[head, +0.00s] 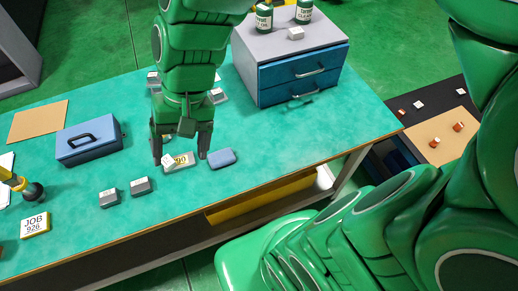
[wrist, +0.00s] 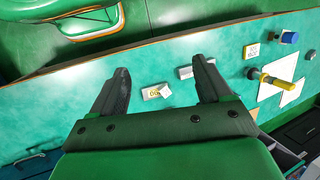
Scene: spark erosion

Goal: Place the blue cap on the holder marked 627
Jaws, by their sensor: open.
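My gripper (head: 181,158) points down, open and empty, low over the table; its two fingers also show in the wrist view (wrist: 158,85). Between and beyond the fingertips lies a pale block (head: 181,163) with yellow digits ending in "90"; a small white piece overlaps its left end. A rounded blue piece (head: 222,158) lies just right of the right finger. A blue cylinder (wrist: 290,38) shows at the wrist view's upper right. I cannot tell which blue piece is the cap. Two grey blocks (head: 109,197) (head: 141,186) have labels too small to read. I cannot make out 627.
A blue box with a handle (head: 89,139) stands left, by a tan sheet (head: 38,121). A drawer cabinet (head: 290,62) with bottles stands at the back. A sign reads JOB 926 (head: 35,223). More small blocks sit behind my gripper.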

